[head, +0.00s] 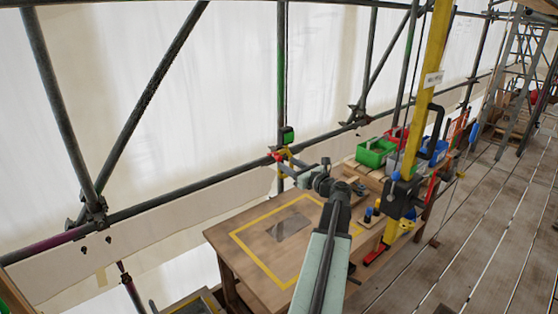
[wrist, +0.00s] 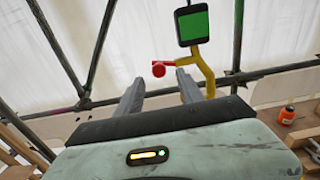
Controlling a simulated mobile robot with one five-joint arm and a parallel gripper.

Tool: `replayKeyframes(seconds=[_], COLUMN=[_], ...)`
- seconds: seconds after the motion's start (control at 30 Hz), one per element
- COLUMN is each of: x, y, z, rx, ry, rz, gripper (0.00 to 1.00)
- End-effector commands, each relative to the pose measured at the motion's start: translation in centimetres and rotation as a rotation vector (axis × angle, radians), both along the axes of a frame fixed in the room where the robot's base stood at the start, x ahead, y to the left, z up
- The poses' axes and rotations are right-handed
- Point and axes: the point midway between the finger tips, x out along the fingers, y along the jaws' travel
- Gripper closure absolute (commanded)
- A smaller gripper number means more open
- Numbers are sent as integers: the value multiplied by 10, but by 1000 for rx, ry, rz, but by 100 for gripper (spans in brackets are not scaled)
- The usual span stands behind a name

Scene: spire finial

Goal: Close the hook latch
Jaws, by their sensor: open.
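A yellow hook-shaped arm (wrist: 207,72) with a red knob (wrist: 159,68) at its left, likely the hook latch, shows in the wrist view below a dark box with a green face (wrist: 193,27). The green-faced box also shows in the head view (head: 288,136), by an upright scaffold pole. My gripper (wrist: 160,77) is open and empty. Its two grey fingers point towards the red knob, which appears between the fingertips. The right finger overlaps part of the yellow arm's outline. I cannot tell whether the fingers touch anything. Whether the latch is engaged cannot be made out.
A wooden workbench (head: 233,238) with a yellow outlined rectangle lies below my arm. A green bin (head: 376,152) and a blue bin (head: 435,152) stand at its back right. A yellow post (head: 425,95) rises right of my arm. Scaffold poles and white sheeting stand behind.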

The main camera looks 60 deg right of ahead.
Motion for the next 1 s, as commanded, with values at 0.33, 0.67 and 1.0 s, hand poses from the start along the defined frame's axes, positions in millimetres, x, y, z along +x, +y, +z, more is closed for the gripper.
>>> replayKeyframes(seconds=[0.33, 0.67, 1.0], x=[53, 56, 56], y=[-17, -16, -16], z=[0, 0, -1], rx=[-2, -3, -7], ry=[2, 2, 4], rz=[4, 4, 5], gripper=[55, 66, 100])
